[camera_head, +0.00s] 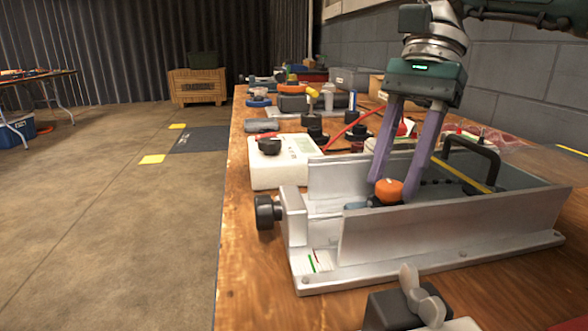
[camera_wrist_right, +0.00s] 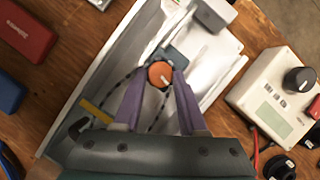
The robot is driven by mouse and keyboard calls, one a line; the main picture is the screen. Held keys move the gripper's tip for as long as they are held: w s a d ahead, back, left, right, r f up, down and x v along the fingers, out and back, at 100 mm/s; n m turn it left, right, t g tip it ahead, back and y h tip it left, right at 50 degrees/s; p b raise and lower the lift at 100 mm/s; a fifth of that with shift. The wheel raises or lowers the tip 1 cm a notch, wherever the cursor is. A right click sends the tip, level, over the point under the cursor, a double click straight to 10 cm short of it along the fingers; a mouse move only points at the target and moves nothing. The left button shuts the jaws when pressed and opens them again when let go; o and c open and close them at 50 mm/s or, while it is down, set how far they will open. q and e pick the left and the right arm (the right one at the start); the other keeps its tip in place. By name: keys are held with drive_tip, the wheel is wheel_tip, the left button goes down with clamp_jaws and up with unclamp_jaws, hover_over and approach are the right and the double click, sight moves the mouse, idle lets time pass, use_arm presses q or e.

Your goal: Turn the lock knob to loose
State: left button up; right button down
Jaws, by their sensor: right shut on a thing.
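An orange round knob (camera_head: 389,191) with a pale mark on its top sits inside the metal tray-like fixture (camera_head: 430,227). It also shows in the right wrist view (camera_wrist_right: 160,73), above a blue-grey part (camera_wrist_right: 173,54). My right gripper (camera_head: 391,188) reaches down into the fixture, and its two purple fingers are shut on the orange knob, one on each side. A black knob (camera_head: 265,212) sticks out of the fixture's left end, untouched. Red and green marks (camera_head: 316,260) lie beside that end. I cannot tell which knob is the lock knob. My left gripper is not in view.
A black handle (camera_head: 471,160) arches over the fixture's far right part. A white meter box (camera_head: 283,163) with a dark dial stands behind it. A wing-nut clamp (camera_head: 417,304) is at the front edge. Tools crowd the bench behind; the floor at left is free.

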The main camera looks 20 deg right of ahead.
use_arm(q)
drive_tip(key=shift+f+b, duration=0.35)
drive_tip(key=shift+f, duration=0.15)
use_arm(e)
drive_tip(key=shift+w+n+g, duration=0.15)
drive_tip(key=shift+n+g, duration=0.15)
drive_tip(key=shift+n, duration=0.7)
